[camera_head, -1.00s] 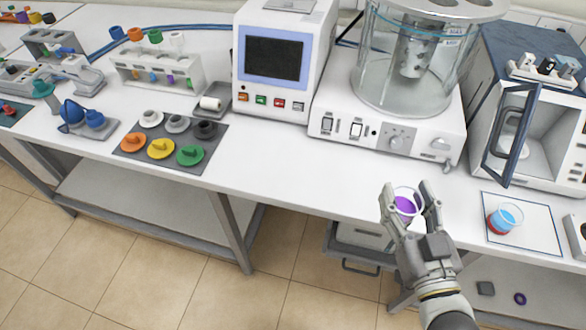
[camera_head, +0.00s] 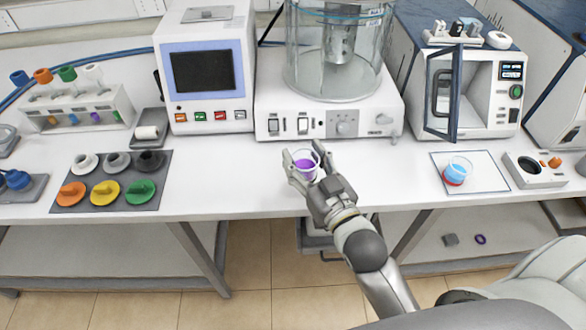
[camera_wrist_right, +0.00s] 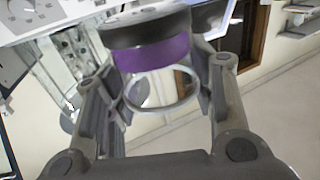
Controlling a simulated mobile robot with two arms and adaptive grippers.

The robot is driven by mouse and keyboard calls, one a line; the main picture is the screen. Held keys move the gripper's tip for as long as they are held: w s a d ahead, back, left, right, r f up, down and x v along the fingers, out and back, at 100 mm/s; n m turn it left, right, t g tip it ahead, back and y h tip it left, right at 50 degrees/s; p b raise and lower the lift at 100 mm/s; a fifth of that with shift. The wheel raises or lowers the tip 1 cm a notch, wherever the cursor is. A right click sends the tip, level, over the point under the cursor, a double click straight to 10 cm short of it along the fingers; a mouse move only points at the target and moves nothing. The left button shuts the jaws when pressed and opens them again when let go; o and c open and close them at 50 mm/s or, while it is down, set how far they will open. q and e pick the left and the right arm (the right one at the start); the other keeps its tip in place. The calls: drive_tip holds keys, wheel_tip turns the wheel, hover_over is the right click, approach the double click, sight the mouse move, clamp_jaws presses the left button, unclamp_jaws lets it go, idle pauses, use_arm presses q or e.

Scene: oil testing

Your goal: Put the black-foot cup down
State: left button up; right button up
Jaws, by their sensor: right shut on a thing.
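The cup (camera_head: 305,168) is clear and holds purple liquid. My right gripper (camera_head: 304,154) is shut on it, one finger on each side, over the front of the white table (camera_head: 235,190). In the right wrist view the cup (camera_wrist_right: 155,52) sits between the fingers of the right gripper (camera_wrist_right: 160,80), with its dark foot at the top of that picture and its open rim toward the camera. The head view hides the foot, and I cannot tell whether it touches the table. My left gripper is not in view.
A white machine with a glass vessel (camera_head: 335,75) stands behind the cup. To the right, a red-foot cup (camera_head: 458,173) with blue liquid stands on a white mat (camera_head: 490,180). A grey mat (camera_head: 62,200) with coloured caps lies left. The table beside the cup is clear.

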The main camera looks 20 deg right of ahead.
drive_tip(key=w+f, duration=0.2)
drive_tip(key=w+a+f, duration=0.1)
drive_tip(key=f, duration=0.2)
drive_tip(key=shift+w, duration=0.4)
wheel_tip(320, 180, down, 3)
drive_tip(key=shift+f, duration=0.15)
drive_tip(key=shift+f, duration=0.15)
drive_tip(key=o, duration=1.1)
